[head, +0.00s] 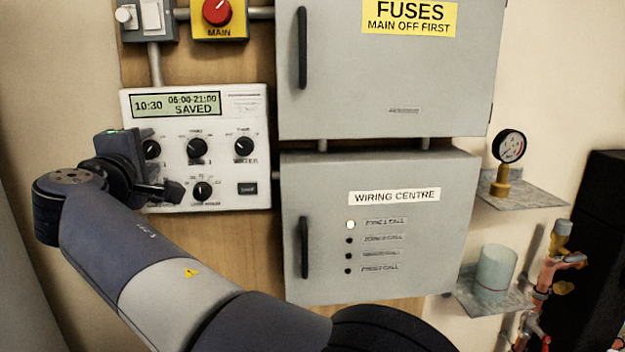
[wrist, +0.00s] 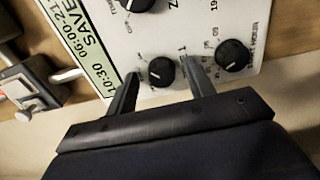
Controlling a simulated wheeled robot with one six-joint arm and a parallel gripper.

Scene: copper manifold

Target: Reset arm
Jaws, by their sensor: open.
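My gripper (head: 160,168) is open in front of the left side of the white control panel (head: 225,185). In the wrist view its two fingers (wrist: 160,70) stand apart, on either side of a black knob (wrist: 162,70). I cannot tell whether they touch it. In the head view this upper-left knob (head: 151,149) is partly hidden by the gripper. The panel display (head: 176,105) reads 10:30, 06:00-21:00 and SAVED. Other black knobs, such as the lower one (head: 203,191), stand to the right of the gripper.
A grey fuse box (head: 385,80) hangs above a wiring centre box (head: 375,270), both with black handles. One wiring centre lamp (head: 351,224) is lit. A red main switch (head: 216,11) sits above the panel. A gauge (head: 509,146) and a cup (head: 495,273) stand on right-hand shelves.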

